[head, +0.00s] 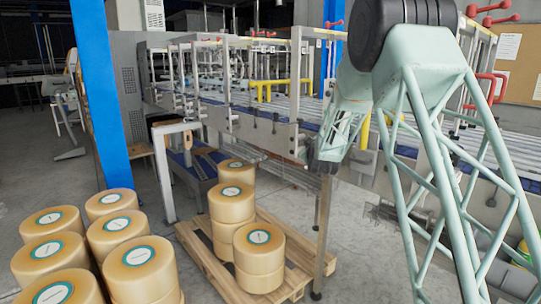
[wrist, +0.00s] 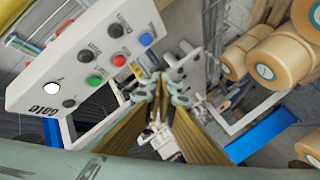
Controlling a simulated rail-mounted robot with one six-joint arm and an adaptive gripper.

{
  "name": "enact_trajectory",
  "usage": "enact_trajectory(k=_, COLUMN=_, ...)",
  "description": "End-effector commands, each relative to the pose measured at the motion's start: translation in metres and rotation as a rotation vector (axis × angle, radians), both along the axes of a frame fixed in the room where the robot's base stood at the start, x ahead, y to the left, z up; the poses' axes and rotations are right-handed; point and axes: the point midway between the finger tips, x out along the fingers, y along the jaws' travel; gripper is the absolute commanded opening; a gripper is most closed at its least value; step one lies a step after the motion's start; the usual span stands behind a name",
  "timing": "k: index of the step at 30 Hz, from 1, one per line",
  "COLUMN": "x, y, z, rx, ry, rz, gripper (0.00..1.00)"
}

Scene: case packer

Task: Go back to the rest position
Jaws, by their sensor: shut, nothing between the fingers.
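My gripper (wrist: 161,90) is in the middle of the wrist view, its fingers together and nothing seen between them. Just beyond it to the upper left is a white control panel (wrist: 84,62) with red, green, blue, black and white buttons and the word "Gate". I cannot tell whether the fingers touch the panel. In the head view my pale green lattice arm fills the right side and reaches back to the machine. The fingers are not clear there.
A pallet (head: 208,252) with stacked tan rolls (head: 259,262) stands in the middle foreground, and more rolls (head: 141,266) stand at lower left. A blue post (head: 98,90) rises at left. A conveyor machine (head: 225,117) runs across behind. Some grey floor (head: 350,270) is clear right of the pallet.

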Motion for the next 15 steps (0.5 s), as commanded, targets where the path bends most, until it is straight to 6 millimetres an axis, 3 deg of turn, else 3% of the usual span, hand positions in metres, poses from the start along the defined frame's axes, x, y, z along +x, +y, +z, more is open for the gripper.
enact_trajectory(k=15, x=-0.077, y=0.004, z=0.048, rx=0.126, ry=0.139, rz=0.009, gripper=0.00)
